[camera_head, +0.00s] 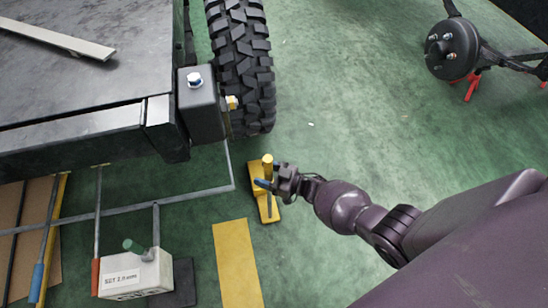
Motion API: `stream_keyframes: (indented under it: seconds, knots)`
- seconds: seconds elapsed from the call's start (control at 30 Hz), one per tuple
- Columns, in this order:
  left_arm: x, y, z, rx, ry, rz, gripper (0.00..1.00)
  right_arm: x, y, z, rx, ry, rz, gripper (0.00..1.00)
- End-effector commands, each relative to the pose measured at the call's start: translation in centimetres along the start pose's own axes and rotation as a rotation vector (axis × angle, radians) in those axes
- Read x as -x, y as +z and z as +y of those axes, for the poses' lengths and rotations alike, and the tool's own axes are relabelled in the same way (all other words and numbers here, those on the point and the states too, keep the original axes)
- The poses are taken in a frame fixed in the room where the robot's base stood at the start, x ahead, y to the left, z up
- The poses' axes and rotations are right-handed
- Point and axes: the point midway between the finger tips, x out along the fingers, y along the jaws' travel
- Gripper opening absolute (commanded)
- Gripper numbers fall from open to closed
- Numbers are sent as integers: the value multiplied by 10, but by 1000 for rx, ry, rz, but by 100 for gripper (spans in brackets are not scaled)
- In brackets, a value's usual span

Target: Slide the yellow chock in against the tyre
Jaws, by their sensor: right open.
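The yellow chock (262,203) lies on the green floor below the tyre (243,70), with a gap of floor between them. An upright yellow peg stands at the chock's far end. The tyre is black with a chunky tread. Whether the fingers touch the chock, I cannot tell. My left gripper is not in view.
A dark chassis deck (80,75) with a metal bar stands at the upper left. A white block (136,275) with a green knob, and rods, lie at the lower left. A yellow floor stripe (237,263) runs below the chock. A hub on red stands (452,50) is at the upper right.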

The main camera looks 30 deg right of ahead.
Motion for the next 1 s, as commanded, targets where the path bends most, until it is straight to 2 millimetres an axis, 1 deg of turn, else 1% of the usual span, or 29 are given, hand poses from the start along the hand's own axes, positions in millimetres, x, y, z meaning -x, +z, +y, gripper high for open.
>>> stream_keyframes:
  seconds: [0.13, 0.37, 0.47, 0.5, 0.77, 1.0]
  knots:
    - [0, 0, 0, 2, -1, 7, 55, -4, 0, 0, -1, 0, 0, 59]
    - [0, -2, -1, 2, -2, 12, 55, -5, 0, 0, 0, 0, 0, 59]
    - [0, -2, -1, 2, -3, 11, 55, -5, 0, 0, 0, 0, 1, 47]
    - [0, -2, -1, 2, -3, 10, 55, -5, 0, 0, 0, 0, 1, 41]
    - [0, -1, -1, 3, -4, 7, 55, -5, 0, 0, 0, 0, 0, 1]
    - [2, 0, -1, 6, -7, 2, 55, -5, 0, 0, 0, 0, 0, 0]
